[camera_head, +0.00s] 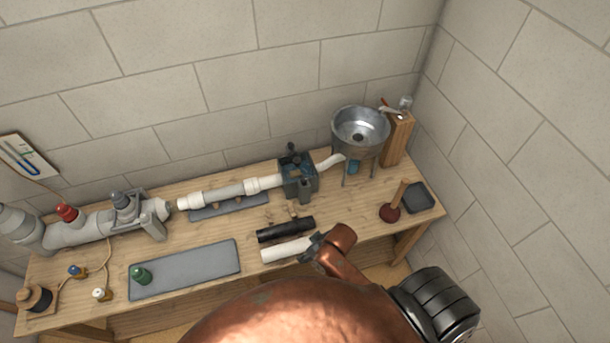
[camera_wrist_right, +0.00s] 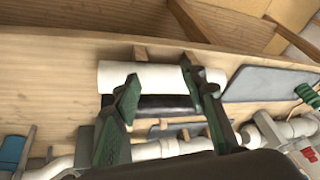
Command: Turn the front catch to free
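A dark block fixture (camera_head: 298,181) stands near the back of the bench, with a dark knob on top and a grey part on its front. I cannot tell clearly which part is the front catch or how it is turned. The white pipe line (camera_head: 230,192) runs into its left side. My right gripper (camera_head: 314,243) is in front of the fixture, apart from it, over the right end of a loose white tube (camera_head: 285,250). In the right wrist view its fingers (camera_wrist_right: 160,76) are spread, with the white tube (camera_wrist_right: 163,77) beyond them. My left gripper is not in view.
A black tube (camera_head: 285,230) lies behind the white tube. A grey mat (camera_head: 185,271) with a green-topped item (camera_head: 141,276) is at the front left. A metal basin (camera_head: 360,128) and a plunger (camera_head: 391,211) are at the right. A grey clamp (camera_head: 149,227) holds the left pipe.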

